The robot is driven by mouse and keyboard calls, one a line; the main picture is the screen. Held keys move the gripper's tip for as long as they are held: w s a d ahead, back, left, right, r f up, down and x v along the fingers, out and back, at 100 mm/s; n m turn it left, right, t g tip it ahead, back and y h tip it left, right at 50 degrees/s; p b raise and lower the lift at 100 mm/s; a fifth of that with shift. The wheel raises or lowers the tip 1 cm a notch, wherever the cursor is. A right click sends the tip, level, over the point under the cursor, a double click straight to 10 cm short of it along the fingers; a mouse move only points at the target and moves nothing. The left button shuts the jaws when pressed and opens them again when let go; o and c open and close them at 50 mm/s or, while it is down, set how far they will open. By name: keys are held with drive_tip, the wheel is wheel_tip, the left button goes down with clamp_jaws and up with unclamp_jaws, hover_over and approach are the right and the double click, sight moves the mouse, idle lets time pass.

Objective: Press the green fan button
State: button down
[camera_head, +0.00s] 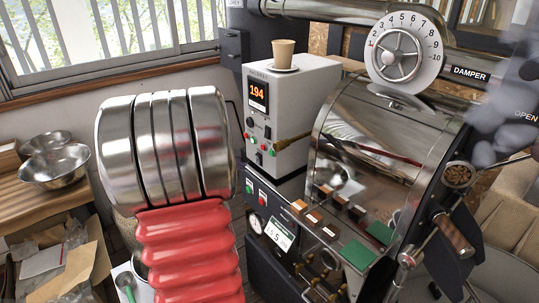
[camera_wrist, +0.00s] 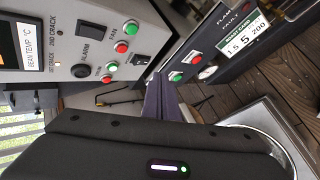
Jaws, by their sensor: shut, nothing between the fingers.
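The green fan button (camera_wrist: 130,27) is beside the FAN label on the pale control panel, at upper middle in the wrist view. A red button (camera_wrist: 121,47) sits just below it. In the head view, the control box (camera_head: 300,95) stands at the centre, with small buttons low on its front. My gripper (camera_wrist: 160,82) shows in the wrist view as dark fingers, shut and empty. Its tips appear below and right of the fan button, apart from it in the picture; the depth gap is hard to judge. In the head view, my arm hides the gripper.
Another green button (camera_wrist: 111,67) and red button (camera_wrist: 106,79) are close by on the panel. A lower panel has a green button (camera_wrist: 175,76) and red button (camera_wrist: 195,57). A paper cup (camera_head: 283,52) stands on the box; the roaster drum (camera_head: 365,130) is at right.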

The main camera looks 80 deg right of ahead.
drive_tip(key=shift+s+d, duration=0.1)
drive_tip(key=s+d, duration=0.5)
drive_tip(key=d, duration=0.1)
drive_tip(key=shift+s+d, duration=0.15)
drive_tip(key=shift+s, duration=0.15)
drive_tip(key=shift+s+d, duration=0.1)
idle(2.1)
drive_tip(key=shift+s+d, duration=0.2)
drive_tip(key=shift+d, duration=0.05)
drive_tip(key=shift+s+d, duration=0.3)
idle(1.1)
drive_tip(key=shift+w+a, duration=0.55)
drive_tip(key=shift+a, duration=0.1)
idle(0.4)
drive_tip(key=shift+w+a, duration=1.65)
drive_tip(key=shift+a, duration=0.25)
